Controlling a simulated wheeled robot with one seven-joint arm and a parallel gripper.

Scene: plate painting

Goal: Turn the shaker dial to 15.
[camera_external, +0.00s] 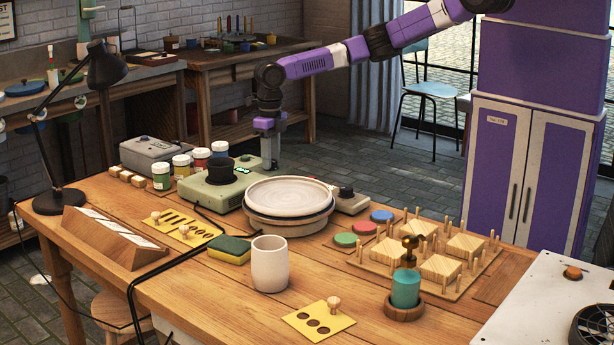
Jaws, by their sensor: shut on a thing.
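The shaker (208,198) is a pale green box on the wooden table, with a black round holder (221,170) on top and a small lit green display (241,171) that is too small to read. My gripper (273,166) points straight down at the right end of the shaker, just behind the white turntable. Its fingers are shut on what appears to be the shaker dial. The dial itself is hidden by the fingers, so its setting cannot be read.
A white plate (287,195) lies on the round turntable in front of my gripper. Paint jars (181,165) and a grey box (158,150) stand to the left.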

